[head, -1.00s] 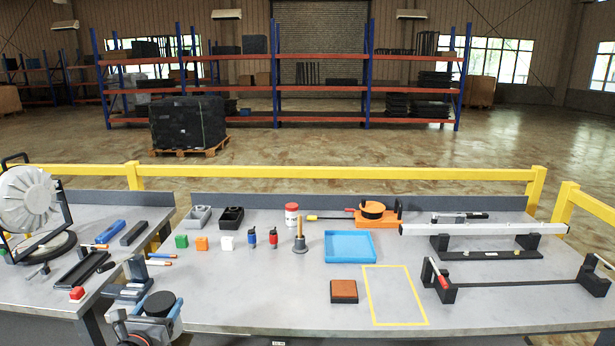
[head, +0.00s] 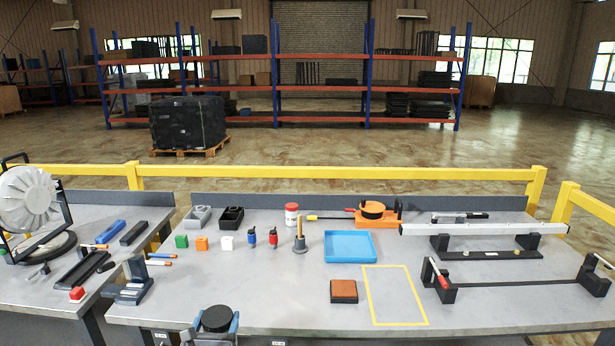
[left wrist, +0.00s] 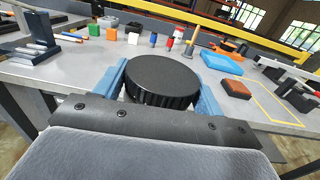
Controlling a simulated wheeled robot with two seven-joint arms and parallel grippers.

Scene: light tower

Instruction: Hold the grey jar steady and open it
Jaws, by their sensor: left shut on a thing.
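The grey jar shows mainly as its round black ribbed lid (head: 216,318) at the bottom edge of the head view. The lid also fills the middle of the left wrist view (left wrist: 163,80). My left gripper (head: 211,326) is shut on the jar, with a blue finger on each side just below the lid. The jar looks upright, held at the table's front edge. Its body is mostly hidden by the lid and the gripper. The lid is on the jar. My right gripper is not in view.
On the table (head: 290,312) stand small coloured cubes, a red-lidded white jar (head: 291,215), a blue tray (head: 350,246) and a brown-topped block (head: 344,291). A yellow outlined area (head: 396,295) is empty. A dark stand (head: 130,284) is left of the jar.

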